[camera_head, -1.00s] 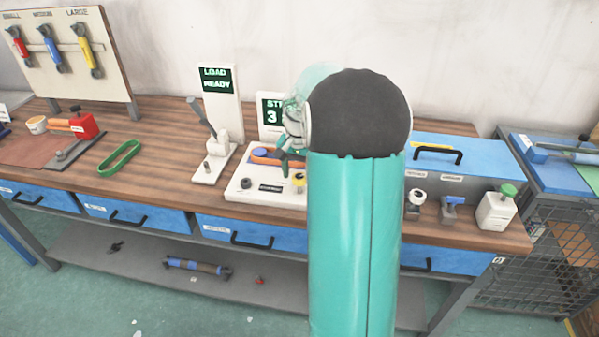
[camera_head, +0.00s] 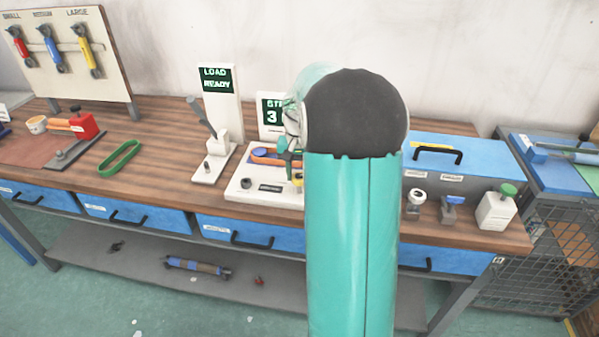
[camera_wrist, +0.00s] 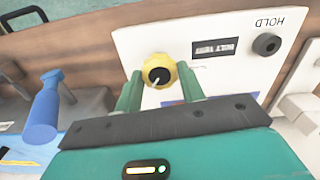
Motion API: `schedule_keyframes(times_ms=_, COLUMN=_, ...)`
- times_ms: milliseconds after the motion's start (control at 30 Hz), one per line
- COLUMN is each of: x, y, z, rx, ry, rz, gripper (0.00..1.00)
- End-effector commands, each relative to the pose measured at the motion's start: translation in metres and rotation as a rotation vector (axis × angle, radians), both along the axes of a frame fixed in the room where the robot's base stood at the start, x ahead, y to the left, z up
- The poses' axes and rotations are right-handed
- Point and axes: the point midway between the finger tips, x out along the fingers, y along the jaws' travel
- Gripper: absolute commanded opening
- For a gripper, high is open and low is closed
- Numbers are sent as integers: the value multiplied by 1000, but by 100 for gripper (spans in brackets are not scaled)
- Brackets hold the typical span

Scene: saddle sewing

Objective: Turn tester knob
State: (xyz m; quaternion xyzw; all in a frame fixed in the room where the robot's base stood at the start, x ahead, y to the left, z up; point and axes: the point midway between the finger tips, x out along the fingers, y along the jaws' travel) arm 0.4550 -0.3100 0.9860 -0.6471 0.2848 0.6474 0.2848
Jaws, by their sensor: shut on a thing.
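The tester is a white panel (camera_head: 235,185) on the bench, with a black HOLD button (camera_wrist: 267,44) and a dark label plate (camera_wrist: 215,47). Its yellow knob (camera_wrist: 159,68) has a black centre with a white pointer mark. In the wrist view my gripper (camera_wrist: 159,80) has one green finger on each side of the knob and is shut on it. In the head view my arm hides most of the gripper (camera_head: 291,165) and nearly all of the knob.
A LOAD READY display (camera_head: 217,80) with a lever stands left of the tester, and a smaller display (camera_head: 270,112) stands behind it. A blue box (camera_head: 470,155) and small tools are to the right. A green belt loop (camera_head: 120,158) lies left on the wooden bench.

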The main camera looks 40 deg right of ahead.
Motion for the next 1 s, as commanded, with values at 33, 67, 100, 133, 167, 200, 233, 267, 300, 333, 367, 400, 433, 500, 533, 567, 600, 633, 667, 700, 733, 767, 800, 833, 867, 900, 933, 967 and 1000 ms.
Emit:
schedule_keyframes(times_ms=33, x=0, y=0, z=1, rx=-2, ry=-1, rz=40, gripper=16)
schedule_keyframes(times_ms=67, x=0, y=0, z=1, rx=-2, ry=-1, rz=66, gripper=16)
schedule_keyframes(times_ms=100, x=0, y=0, z=1, rx=-2, ry=-1, rz=104, gripper=16)
schedule_keyframes(times_ms=133, x=0, y=0, z=1, rx=-2, ry=-1, rz=132, gripper=16)
schedule_keyframes(times_ms=167, x=0, y=0, z=1, rx=-2, ry=-1, rz=160, gripper=16)
schedule_keyframes(times_ms=200, x=0, y=0, z=1, rx=-1, ry=-1, rz=199, gripper=16)
schedule_keyframes(times_ms=233, x=0, y=0, z=1, rx=-1, ry=-1, rz=227, gripper=16)
schedule_keyframes(times_ms=267, x=0, y=0, z=1, rx=-1, ry=-1, rz=256, gripper=16)
schedule_keyframes(times_ms=300, x=0, y=0, z=1, rx=-1, ry=-1, rz=293, gripper=16)
schedule_keyframes(times_ms=333, x=1, y=0, z=1, rx=-1, ry=-1, rz=322, gripper=16)
schedule_keyframes(times_ms=367, x=1, y=0, z=1, rx=-1, ry=-1, rz=351, gripper=16)
schedule_keyframes(times_ms=400, x=1, y=0, z=1, rx=-1, ry=-1, rz=388, gripper=16)
schedule_keyframes(times_ms=433, x=1, y=0, z=1, rx=-1, ry=-1, rz=417, gripper=16)
schedule_keyframes(times_ms=500, x=1, y=0, z=1, rx=-1, ry=-1, rz=483, gripper=16)
schedule_keyframes(times_ms=533, x=1, y=0, z=1, rx=-1, ry=-1, rz=511, gripper=16)
schedule_keyframes(times_ms=567, x=1, y=0, z=1, rx=-1, ry=-1, rz=540, gripper=16)
schedule_keyframes(times_ms=600, x=1, y=0, z=1, rx=-1, ry=-1, rz=577, gripper=16)
schedule_keyframes(times_ms=633, x=1, y=0, z=1, rx=-1, ry=-1, rz=606, gripper=16)
schedule_keyframes(times_ms=667, x=1, y=0, z=1, rx=-1, ry=-1, rz=635, gripper=16)
schedule_keyframes(times_ms=700, x=1, y=0, z=1, rx=-2, ry=-2, rz=672, gripper=16)
schedule_keyframes(times_ms=733, x=1, y=0, z=1, rx=-2, ry=-2, rz=701, gripper=16)
schedule_keyframes(times_ms=767, x=1, y=0, z=1, rx=-2, ry=-2, rz=730, gripper=16)
schedule_keyframes(times_ms=800, x=1, y=0, z=1, rx=-2, ry=-2, rz=767, gripper=16)
schedule_keyframes(times_ms=833, x=1, y=0, z=1, rx=-2, ry=-2, rz=796, gripper=16)
schedule_keyframes(times_ms=867, x=1, y=0, z=1, rx=-2, ry=-2, rz=825, gripper=16)
schedule_keyframes(times_ms=900, x=1, y=0, z=1, rx=-3, ry=-1, rz=862, gripper=16)
schedule_keyframes(times_ms=933, x=1, y=1, z=1, rx=-3, ry=-1, rz=891, gripper=16)
schedule_keyframes(times_ms=967, x=1, y=1, z=1, rx=-3, ry=-1, rz=920, gripper=16)
schedule_keyframes(times_ms=1000, x=1, y=1, z=1, rx=-3, ry=-1, rz=957, gripper=16)
